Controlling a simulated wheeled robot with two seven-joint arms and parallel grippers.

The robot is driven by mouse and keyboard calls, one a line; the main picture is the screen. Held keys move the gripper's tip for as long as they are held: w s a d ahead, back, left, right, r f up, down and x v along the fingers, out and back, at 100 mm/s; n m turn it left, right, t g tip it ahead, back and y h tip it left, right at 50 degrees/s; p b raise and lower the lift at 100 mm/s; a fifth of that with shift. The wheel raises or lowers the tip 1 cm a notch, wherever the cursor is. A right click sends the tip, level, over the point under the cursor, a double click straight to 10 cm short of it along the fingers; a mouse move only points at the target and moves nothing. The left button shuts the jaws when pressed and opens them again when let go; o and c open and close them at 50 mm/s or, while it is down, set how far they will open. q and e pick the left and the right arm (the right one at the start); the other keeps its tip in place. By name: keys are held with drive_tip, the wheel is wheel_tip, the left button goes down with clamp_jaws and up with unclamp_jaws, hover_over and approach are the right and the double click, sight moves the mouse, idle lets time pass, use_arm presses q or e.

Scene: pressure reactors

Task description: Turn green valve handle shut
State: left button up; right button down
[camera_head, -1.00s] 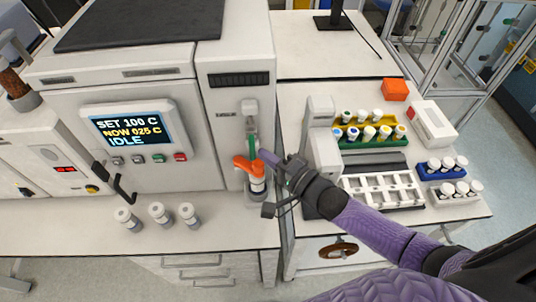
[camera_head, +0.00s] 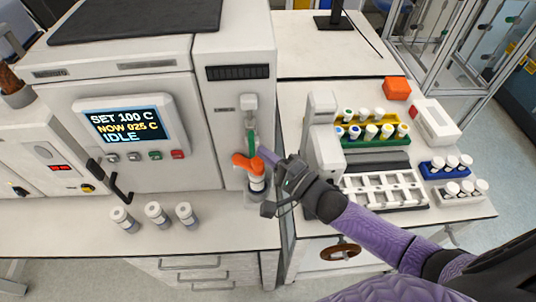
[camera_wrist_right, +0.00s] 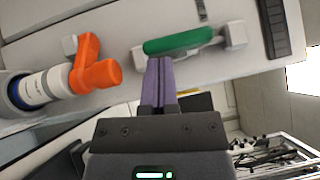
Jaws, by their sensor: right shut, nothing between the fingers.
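The green valve handle (camera_head: 251,143) is a slim bar on the front of the white reactor's right column. It looks upright in the head view and lies across the wrist view (camera_wrist_right: 178,42). My right gripper (camera_head: 262,152) has its purple fingers shut and empty. In the wrist view its fingertips (camera_wrist_right: 160,60) end right at the handle's edge; I cannot tell if they touch. My left gripper is not in view.
An orange lever (camera_head: 246,163) sits just below the handle, above a white-and-blue capped bottle (camera_head: 256,183). Three vials (camera_head: 155,214) stand on the bench at the left. A rack of capped vials (camera_head: 371,133) stands to the right.

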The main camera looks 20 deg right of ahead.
use_arm(q)
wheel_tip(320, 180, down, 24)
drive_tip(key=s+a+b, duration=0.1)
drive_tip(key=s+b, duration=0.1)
drive_tip(key=b, duration=2.1)
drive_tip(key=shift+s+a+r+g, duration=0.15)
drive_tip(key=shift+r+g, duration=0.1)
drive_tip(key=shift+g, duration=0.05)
use_arm(e)
drive_tip(key=a+m+t+h, duration=0.1)
drive_tip(key=m+t+h, duration=0.2)
drive_tip(key=m+h, duration=0.2)
drive_tip(key=w+a+m+t+h, duration=0.1)
drive_tip(key=m+h, duration=0.5)
drive_tip(key=m, duration=0.6)
drive_tip(key=a+f+m+t+h, duration=0.1)
drive_tip(key=a+m+t+h, duration=0.1)
drive_tip(key=m+t+h, duration=0.3)
drive_tip(key=shift+w+a+m+h, duration=0.15)
drive_tip(key=shift+m+h, duration=0.15)
drive_tip(key=shift+m, duration=0.8)
drive_tip(key=shift+a+m+h, duration=0.15)
drive_tip(key=shift+m+h, duration=0.15)
drive_tip(key=shift+m, duration=0.8)
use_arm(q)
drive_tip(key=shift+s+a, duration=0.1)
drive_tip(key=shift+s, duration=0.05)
use_arm(e)
drive_tip(key=shift+h, duration=0.3)
